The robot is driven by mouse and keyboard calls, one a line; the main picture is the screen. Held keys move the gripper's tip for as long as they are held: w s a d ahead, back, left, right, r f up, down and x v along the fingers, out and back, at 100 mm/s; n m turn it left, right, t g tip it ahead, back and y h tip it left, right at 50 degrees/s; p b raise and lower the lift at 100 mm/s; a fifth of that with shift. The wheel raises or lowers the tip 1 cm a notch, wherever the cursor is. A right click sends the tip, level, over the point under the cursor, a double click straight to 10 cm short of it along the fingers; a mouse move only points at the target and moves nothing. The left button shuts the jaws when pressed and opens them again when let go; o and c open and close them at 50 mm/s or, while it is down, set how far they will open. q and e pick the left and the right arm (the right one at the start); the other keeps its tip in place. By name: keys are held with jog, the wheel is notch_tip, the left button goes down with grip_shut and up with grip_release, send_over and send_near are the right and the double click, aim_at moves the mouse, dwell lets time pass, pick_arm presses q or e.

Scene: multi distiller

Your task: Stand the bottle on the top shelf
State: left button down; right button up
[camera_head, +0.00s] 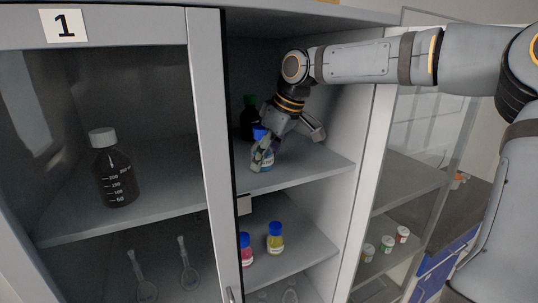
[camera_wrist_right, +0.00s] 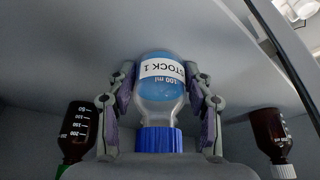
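The bottle (camera_head: 266,163) is small and clear with blue liquid and a blue cap; it is upright at the top shelf (camera_head: 310,166) of the right-hand compartment. My right gripper (camera_head: 262,150) reaches in from the right, with one finger in front of the bottle. In the right wrist view the picture is upside down; the bottle (camera_wrist_right: 163,88) carries a "STOCK 1" label and sits between both fingers (camera_wrist_right: 160,85), which look closed against its sides. Whether its base touches the shelf I cannot tell. My left gripper is out of view.
A dark bottle with a green cap (camera_head: 250,113) stands behind, on the same shelf. A brown bottle with a white cap (camera_head: 115,172) stands in the left compartment. Pink (camera_head: 245,249) and yellow (camera_head: 276,238) bottles stand one shelf below. The right wall (camera_head: 349,122) is close to my arm.

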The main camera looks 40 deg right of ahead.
aim_at(272, 155)
jog(key=shift+o, duration=1.2)
jog(key=shift+w+a, duration=0.1)
jog(key=shift+w, duration=0.15)
jog(key=shift+o, duration=0.8)
jog(key=shift+w, duration=0.1)
jog(key=shift+d, duration=0.2)
jog(key=shift+s+d, duration=0.2)
jog(key=shift+s, duration=0.15)
jog(key=shift+r, duration=0.2)
jog(key=shift+r+b, duration=0.3)
jog(key=shift+s+d+r+b, duration=0.1)
jog(key=shift+s+r+b, duration=0.3)
jog(key=shift+s+b, duration=0.2)
jog(key=shift+s+d+r+b, duration=0.1)
jog(key=shift+s+r+b, duration=0.25)
jog(key=shift+s+b, duration=0.2)
pick_arm(q)
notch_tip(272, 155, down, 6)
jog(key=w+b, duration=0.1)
jog(key=b, duration=0.2)
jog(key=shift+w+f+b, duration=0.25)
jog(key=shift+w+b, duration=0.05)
jog(key=shift+b, duration=0.05)
pick_arm(e)
jog(key=s+d, duration=0.3)
jog(key=s, duration=0.6)
jog(key=shift+s+d+r, duration=0.3)
jog(key=shift+s+r, duration=0.05)
jog(key=shift+s, duration=0.05)
jog(key=shift+s+d, duration=0.15)
